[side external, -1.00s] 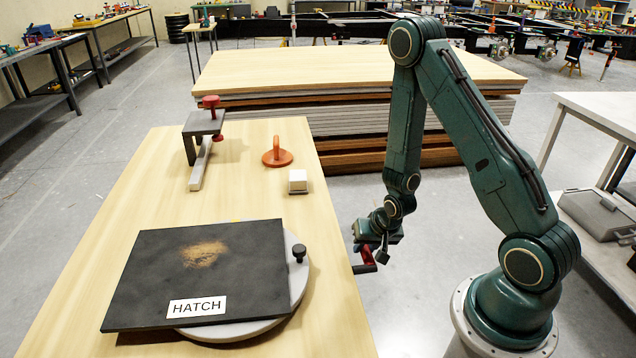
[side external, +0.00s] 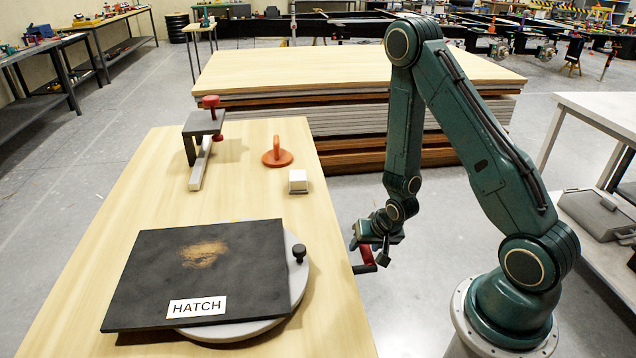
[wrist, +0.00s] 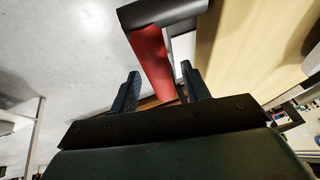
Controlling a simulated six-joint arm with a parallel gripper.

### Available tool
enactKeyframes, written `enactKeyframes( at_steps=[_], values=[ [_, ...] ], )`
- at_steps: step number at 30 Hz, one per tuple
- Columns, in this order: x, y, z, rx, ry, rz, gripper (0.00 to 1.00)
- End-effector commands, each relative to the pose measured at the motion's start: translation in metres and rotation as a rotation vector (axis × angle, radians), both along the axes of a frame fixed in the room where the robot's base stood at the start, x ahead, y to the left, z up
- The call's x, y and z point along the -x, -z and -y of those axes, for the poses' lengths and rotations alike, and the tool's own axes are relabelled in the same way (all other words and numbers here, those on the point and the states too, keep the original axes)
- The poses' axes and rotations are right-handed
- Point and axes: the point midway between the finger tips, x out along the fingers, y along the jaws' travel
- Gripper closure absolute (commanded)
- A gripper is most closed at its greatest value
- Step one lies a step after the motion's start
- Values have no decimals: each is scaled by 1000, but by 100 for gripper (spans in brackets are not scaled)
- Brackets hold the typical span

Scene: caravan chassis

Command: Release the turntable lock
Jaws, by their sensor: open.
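The turntable (side external: 300,287) is a pale grey disc on the wooden bench, mostly hidden under a dark panel labelled HATCH (side external: 150,262). A black knob (side external: 299,251) stands at its right edge. A red lever with a dark grip (side external: 364,268) is at the bench's right edge; how it joins the bench is hidden. In the wrist view the red lever (wrist: 152,60) runs between my two fingers, with its dark cylindrical grip (wrist: 165,12) beyond them. My gripper (wrist: 160,76) is open around the lever, with a visible gap on the left side. It also shows in the side view (side external: 369,248).
On the bench (side external: 255,195) are a clamp-like stand with a red knob (side external: 204,122), an orange handled disc (side external: 277,157) and a small white block (side external: 298,180). A stack of boards (side external: 355,85) stands behind.

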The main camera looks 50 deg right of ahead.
Motion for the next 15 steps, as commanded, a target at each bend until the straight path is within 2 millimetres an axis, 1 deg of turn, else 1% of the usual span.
enactKeyframes(
  at_steps=[8, 15],
  values=[
    [-1, -9, 0, 0, 1, 2, 53],
    [0, -27, 0, 0, 0, 3, 53]
  ],
)
